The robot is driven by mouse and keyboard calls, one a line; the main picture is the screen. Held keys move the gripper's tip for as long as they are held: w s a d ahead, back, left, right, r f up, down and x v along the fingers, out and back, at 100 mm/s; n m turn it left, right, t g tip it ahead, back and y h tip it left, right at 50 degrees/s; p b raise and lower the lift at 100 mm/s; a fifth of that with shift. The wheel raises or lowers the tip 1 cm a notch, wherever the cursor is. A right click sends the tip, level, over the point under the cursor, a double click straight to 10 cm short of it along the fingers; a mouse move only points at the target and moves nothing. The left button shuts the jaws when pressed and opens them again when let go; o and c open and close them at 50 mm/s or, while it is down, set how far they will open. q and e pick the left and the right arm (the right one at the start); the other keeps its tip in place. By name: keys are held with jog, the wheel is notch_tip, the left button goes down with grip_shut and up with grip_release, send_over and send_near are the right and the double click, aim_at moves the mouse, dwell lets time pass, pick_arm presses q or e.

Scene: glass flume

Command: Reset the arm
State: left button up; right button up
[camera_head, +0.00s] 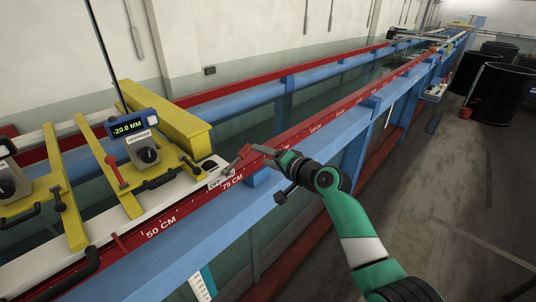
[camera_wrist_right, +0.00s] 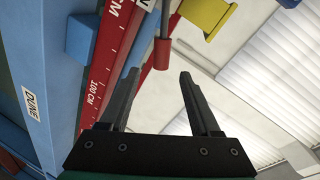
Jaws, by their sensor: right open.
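My right gripper (camera_head: 264,153) reaches in at the red rail in the head view, on a green and black arm. In the right wrist view its two dark fingers (camera_wrist_right: 158,82) stand wide apart with nothing held between them. A red-ended lever (camera_head: 240,156) lies just left of the fingertips in the head view. A red-tipped grey rod (camera_wrist_right: 162,54) shows beyond and between the fingers in the wrist view. Whether they touch it cannot be told. My left gripper is not in view.
A yellow-framed carriage (camera_head: 170,112) with a display (camera_head: 128,127) reading -20.0 MM sits on the flume at left. The red scale rail (camera_head: 310,127) runs along the blue flume frame (camera_head: 215,235). Black tanks (camera_head: 503,92) stand at right; the floor (camera_head: 455,190) between is mostly clear.

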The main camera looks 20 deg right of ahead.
jog(key=s+a+r+n+t+y, duration=0.1)
jog(key=s+a+r+n+t, duration=0.3)
jog(key=r, duration=0.4)
jog(key=s+a+r+n+t+y, duration=0.15)
jog(key=s+a+r, duration=0.3)
jog(key=r, duration=0.45)
jog(key=s+d+r+n+t+h, duration=0.2)
jog(key=s+r, duration=0.5)
jog(key=s, duration=0.5)
jog(key=s+d+r+n+t+h, duration=0.2)
jog(key=s+r+t, duration=0.3)
jog(key=s+r, duration=0.3)
jog(key=s+d+h, duration=0.1)
jog(key=s, duration=0.3)
jog(key=shift+s+d+r+n, duration=0.15)
jog(key=shift+s+d+n, duration=0.05)
jog(key=shift+s+n, duration=0.15)
